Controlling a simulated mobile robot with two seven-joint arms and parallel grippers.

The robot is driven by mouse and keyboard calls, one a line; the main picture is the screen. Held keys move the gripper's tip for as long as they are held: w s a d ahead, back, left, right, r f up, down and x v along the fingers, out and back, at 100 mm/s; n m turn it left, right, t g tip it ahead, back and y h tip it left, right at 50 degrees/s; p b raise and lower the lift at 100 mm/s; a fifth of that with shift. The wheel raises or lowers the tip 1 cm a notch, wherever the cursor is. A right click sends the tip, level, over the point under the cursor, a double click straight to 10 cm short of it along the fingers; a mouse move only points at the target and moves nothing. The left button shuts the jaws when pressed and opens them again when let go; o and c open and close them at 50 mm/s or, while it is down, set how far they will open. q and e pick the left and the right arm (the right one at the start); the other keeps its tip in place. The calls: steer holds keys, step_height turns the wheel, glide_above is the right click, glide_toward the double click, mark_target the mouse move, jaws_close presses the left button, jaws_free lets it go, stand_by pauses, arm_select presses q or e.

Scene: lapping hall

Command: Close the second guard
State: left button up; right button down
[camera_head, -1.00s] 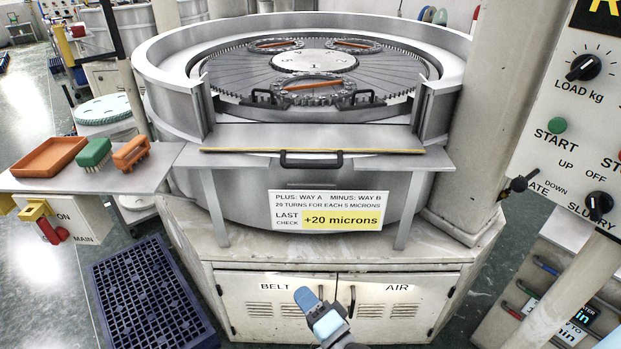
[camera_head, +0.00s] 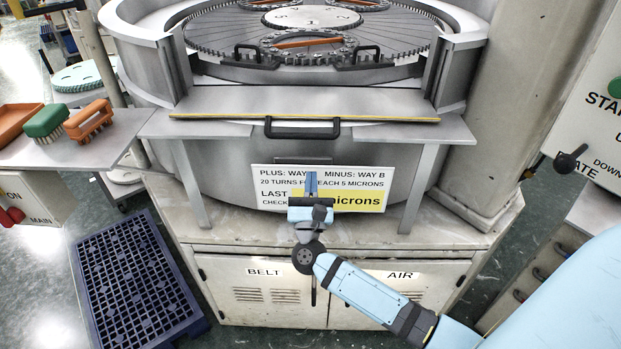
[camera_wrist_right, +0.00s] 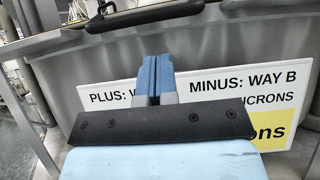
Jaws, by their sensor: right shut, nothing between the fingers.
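In the head view a flat grey guard panel (camera_head: 305,101) with a yellow front edge lies level across the gap in the machine's round wall. A black bar handle (camera_head: 303,129) shows just below its front edge. This handle also shows at the top of the right wrist view (camera_wrist_right: 145,14). I cannot tell which guard counts as the second. My right gripper (camera_head: 311,178) is shut and empty. It points up in front of the white sign, below the handle and apart from it; its blue fingers are together in the wrist view (camera_wrist_right: 156,75). My left gripper is out of view.
A white sign (camera_head: 270,183) hangs behind my right gripper. Grey side shelves (camera_head: 420,130) flank the panel. The lapping plate (camera_head: 230,40) with carrier rings lies behind it. A control panel (camera_head: 600,110) and pillar (camera_head: 510,80) stand right; brushes (camera_head: 88,121) lie left.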

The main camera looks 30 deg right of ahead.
steer(key=shift+p+x, duration=0.6)
steer(key=shift+x, duration=3)
